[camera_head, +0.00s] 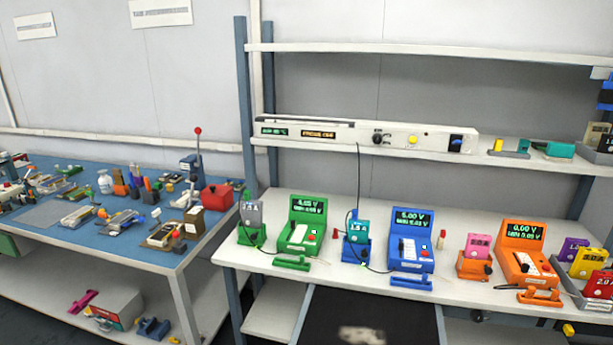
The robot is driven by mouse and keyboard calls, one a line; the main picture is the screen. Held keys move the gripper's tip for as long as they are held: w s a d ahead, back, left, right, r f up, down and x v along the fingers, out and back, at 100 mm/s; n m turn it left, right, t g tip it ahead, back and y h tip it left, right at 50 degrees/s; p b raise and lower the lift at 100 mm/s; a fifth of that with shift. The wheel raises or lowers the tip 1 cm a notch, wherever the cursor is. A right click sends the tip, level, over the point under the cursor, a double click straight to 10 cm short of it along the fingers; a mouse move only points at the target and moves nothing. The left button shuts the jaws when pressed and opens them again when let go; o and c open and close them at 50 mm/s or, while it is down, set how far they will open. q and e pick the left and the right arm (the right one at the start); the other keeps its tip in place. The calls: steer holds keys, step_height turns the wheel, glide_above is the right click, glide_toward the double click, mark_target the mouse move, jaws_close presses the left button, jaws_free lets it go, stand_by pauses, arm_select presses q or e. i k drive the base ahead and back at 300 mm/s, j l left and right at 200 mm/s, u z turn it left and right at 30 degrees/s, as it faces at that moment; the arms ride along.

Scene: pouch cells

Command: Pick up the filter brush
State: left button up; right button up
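I cannot single out the filter brush with certainty. On the white shelf, a small yellow block (497,145) stands on a grey tray (513,154). A teal device (559,150) with a low arm reaching left is beside it. A small red-and-white upright item (441,240) stands on the white bench between the blue and orange testers. Neither of my grippers is in view.
The white bench (340,278) holds a green tester (298,232), a blue tester (411,248) and an orange tester (522,259), with coloured cells in holders. A long white panel unit (350,133) sits on the shelf. A cluttered blue-topped table (50,228) stands left.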

mark_target(556, 151)
steer(key=z, duration=1.4)
